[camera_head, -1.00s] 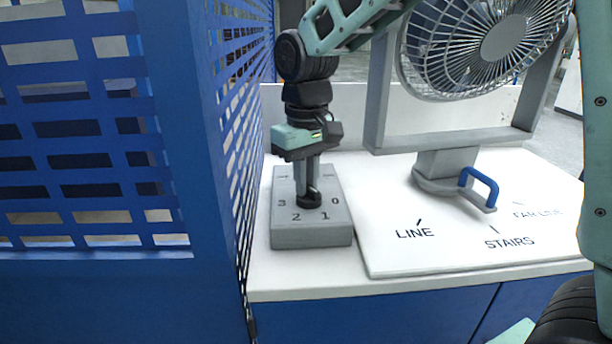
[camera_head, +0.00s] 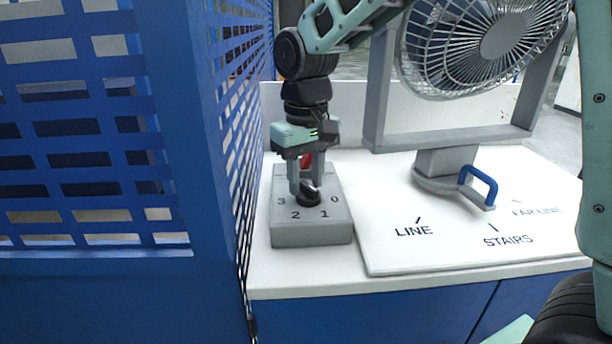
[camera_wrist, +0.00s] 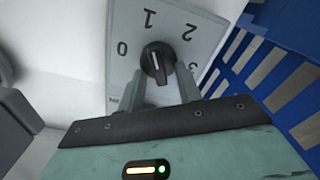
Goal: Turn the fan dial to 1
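The fan dial (camera_head: 308,196) is a black knob on top of a grey box (camera_head: 310,236) marked 0, 1, 2 and 3. In the wrist view the dial (camera_wrist: 157,63) has a pale pointer line that appears to face roughly toward the 1. My gripper (camera_head: 307,186) is directly above the box, pointing down. Its fingers are apart, one on each side of the knob. In the wrist view my gripper (camera_wrist: 160,72) shows gaps between the fingers and the knob. A small red patch shows between the fingers in the head view.
A blue slotted panel (camera_head: 240,150) rises close left of the box.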

